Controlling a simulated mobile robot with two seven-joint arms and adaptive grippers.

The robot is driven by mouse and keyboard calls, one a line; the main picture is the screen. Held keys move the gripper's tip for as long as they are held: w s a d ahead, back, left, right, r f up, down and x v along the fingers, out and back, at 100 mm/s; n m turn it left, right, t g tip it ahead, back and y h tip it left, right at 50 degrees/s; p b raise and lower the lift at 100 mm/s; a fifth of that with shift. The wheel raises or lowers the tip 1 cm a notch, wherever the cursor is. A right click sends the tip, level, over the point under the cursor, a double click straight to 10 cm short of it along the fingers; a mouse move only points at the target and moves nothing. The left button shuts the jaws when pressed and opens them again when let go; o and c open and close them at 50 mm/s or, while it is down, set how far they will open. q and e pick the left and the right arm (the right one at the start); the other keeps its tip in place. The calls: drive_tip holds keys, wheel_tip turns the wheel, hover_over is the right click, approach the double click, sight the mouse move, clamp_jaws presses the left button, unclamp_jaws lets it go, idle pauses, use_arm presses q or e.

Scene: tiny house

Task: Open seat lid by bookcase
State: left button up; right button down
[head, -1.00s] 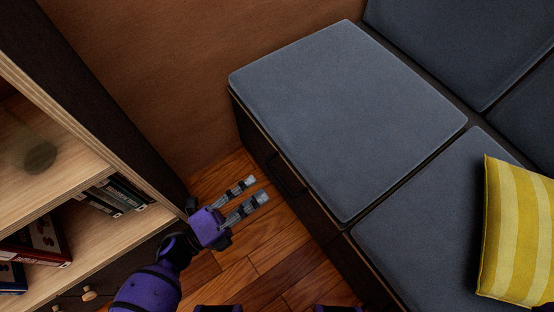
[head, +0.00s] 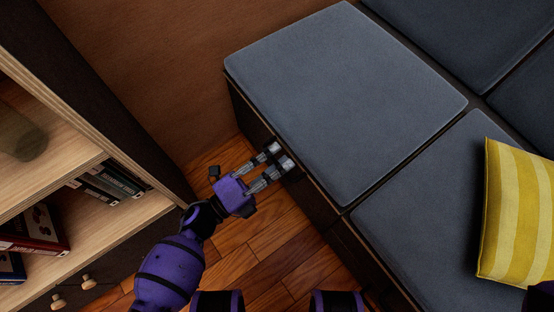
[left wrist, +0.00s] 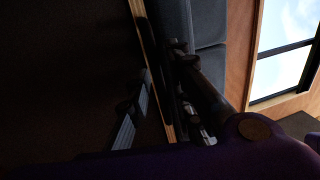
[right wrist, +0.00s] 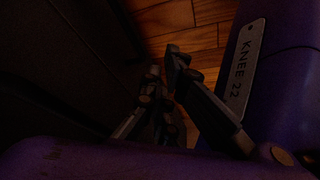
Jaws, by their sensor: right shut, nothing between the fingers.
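The seat lid with its grey cushion (head: 345,100) lies flat and closed on the dark bench by the bookcase (head: 110,130). My left gripper (head: 280,156) is open, with its fingertips at the bench's dark front, just below the lid edge, where the handle is. The fingers cover most of the handle, and I cannot tell whether they touch it. The left wrist view is dark; it shows the lid's pale wooden edge (left wrist: 150,70) and the fingers beside it. My right gripper (right wrist: 168,72) is shut and empty, low over the floor beside a dark surface.
A second seat cushion (head: 430,225) adjoins at the lower right, with a yellow striped pillow (head: 515,210) on it. Backrest cushions (head: 470,45) stand behind. A strip of wooden floor (head: 235,245) is free between bookcase and bench.

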use_arm(q)
clamp_jaws()
